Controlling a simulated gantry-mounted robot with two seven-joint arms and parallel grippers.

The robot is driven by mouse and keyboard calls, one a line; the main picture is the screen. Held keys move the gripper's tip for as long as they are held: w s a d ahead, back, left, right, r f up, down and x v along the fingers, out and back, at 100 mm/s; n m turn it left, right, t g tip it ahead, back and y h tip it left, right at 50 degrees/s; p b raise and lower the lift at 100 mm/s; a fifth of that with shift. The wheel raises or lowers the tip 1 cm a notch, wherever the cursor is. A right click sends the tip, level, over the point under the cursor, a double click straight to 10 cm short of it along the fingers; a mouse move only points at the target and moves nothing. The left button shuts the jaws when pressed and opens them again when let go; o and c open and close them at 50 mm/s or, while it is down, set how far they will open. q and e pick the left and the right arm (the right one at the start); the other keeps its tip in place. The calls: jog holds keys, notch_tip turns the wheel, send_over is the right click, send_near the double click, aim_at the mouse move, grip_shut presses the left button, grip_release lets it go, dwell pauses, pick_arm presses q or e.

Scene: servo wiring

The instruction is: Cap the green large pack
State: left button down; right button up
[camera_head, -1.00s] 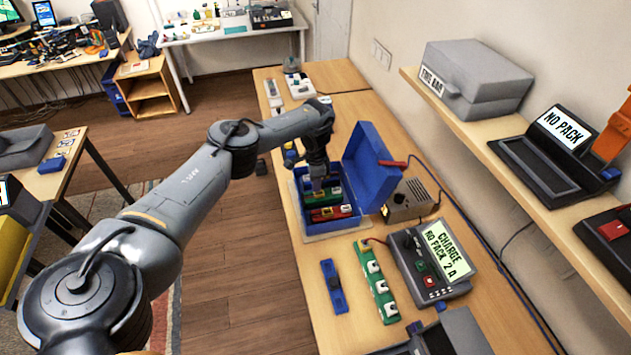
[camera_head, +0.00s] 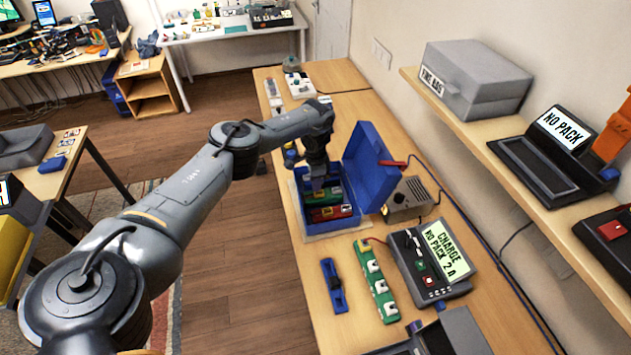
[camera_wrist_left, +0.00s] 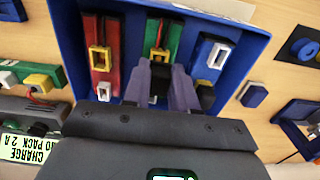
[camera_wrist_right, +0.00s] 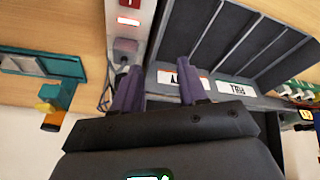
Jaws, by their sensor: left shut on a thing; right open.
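In the left wrist view, a green pack (camera_wrist_left: 172,38) with a yellow-framed connector (camera_wrist_left: 157,55) stands in the blue box (camera_wrist_left: 262,45), between a red pack (camera_wrist_left: 98,35) and a blue pack (camera_wrist_left: 208,45). My left gripper (camera_wrist_left: 162,78) is shut on a small dark piece (camera_wrist_left: 160,71), just in front of the green pack's connector. I cannot tell whether the piece touches it. In the head view the left gripper (camera_head: 318,186) reaches down into the box. Another long green pack (camera_head: 375,282) lies on the table. My right gripper (camera_wrist_right: 158,88) is open and empty in the right wrist view.
The blue lid (camera_head: 370,165) stands open at the box's right. A charger (camera_head: 437,262) reading "CHARGE NO PACK 2 A" and a blue bar (camera_head: 333,286) flank the table's green pack. A grey compartmented rack (camera_wrist_right: 225,45) lies beyond my right gripper.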

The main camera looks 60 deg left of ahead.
pick_arm(q)
jog(key=shift+f+b, duration=1.1)
jog(key=shift+f, duration=0.3)
pick_arm(e)
jog(key=shift+a+f, duration=0.1)
jog(key=shift+f, duration=1.05)
pick_arm(q)
jog(key=c, duration=0.8)
grip_release()
jog(key=shift+r, duration=0.1)
notch_tip(320, 180, up, 10)
jog(key=shift+f+p, duration=0.1)
jog(key=shift+p, duration=0.8)
pick_arm(e)
jog(key=shift+r, duration=0.95)
pick_arm(q)
jog(key=shift+r, duration=0.45)
pick_arm(e)
jog(key=shift+r, duration=0.2)
pick_arm(q)
jog(key=shift+s, duration=0.1)
